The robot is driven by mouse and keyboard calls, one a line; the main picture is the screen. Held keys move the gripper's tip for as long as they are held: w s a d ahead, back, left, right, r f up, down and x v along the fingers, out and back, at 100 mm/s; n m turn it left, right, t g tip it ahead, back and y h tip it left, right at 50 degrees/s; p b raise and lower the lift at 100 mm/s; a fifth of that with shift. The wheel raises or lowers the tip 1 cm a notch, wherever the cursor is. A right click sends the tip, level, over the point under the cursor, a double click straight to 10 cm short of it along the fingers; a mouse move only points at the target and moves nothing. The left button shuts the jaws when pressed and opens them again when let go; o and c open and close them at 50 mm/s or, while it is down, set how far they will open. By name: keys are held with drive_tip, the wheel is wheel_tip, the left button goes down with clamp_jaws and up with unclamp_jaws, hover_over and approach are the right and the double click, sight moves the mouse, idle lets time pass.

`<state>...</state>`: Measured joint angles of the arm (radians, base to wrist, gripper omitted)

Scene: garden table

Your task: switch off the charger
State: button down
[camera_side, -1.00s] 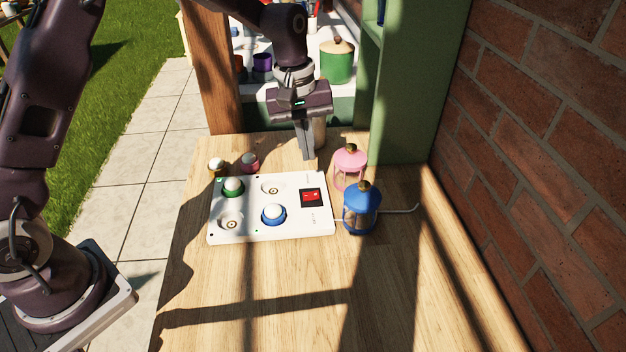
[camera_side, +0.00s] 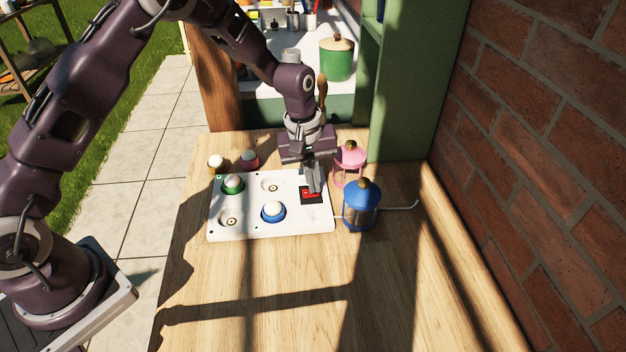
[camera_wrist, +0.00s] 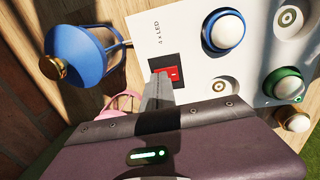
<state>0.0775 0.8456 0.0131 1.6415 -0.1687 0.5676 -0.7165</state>
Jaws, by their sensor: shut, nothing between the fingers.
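The charger (camera_side: 290,224) is a flat white board on the wooden table, with round sockets. Its red rocker switch (camera_side: 310,196) sits in a black frame at the right end. The switch also shows in the wrist view (camera_wrist: 172,74). A green-ringed lamp (camera_side: 233,184) and a blue-ringed lamp (camera_side: 273,211) sit in two sockets; two others are empty. My gripper (camera_side: 314,190) is shut and empty, with its fingertips at the switch and hiding part of it. I cannot tell whether the tips touch the switch.
A blue lantern (camera_side: 361,206) and a pink lantern (camera_side: 349,160) stand close to the right of the board. A white cable (camera_side: 402,208) runs behind the blue one. Two small lamps (camera_side: 216,162) stand behind the board. The front table is clear.

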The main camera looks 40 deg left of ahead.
sight(307, 192)
drive_tip(key=shift+d+f, duration=0.15)
drive_tip(key=shift+f, duration=0.35)
idle(0.3)
drive_tip(key=shift+s+a, duration=0.55)
drive_tip(key=shift+a, duration=0.1)
wheel_tip(307, 192, up, 15)
idle(0.3)
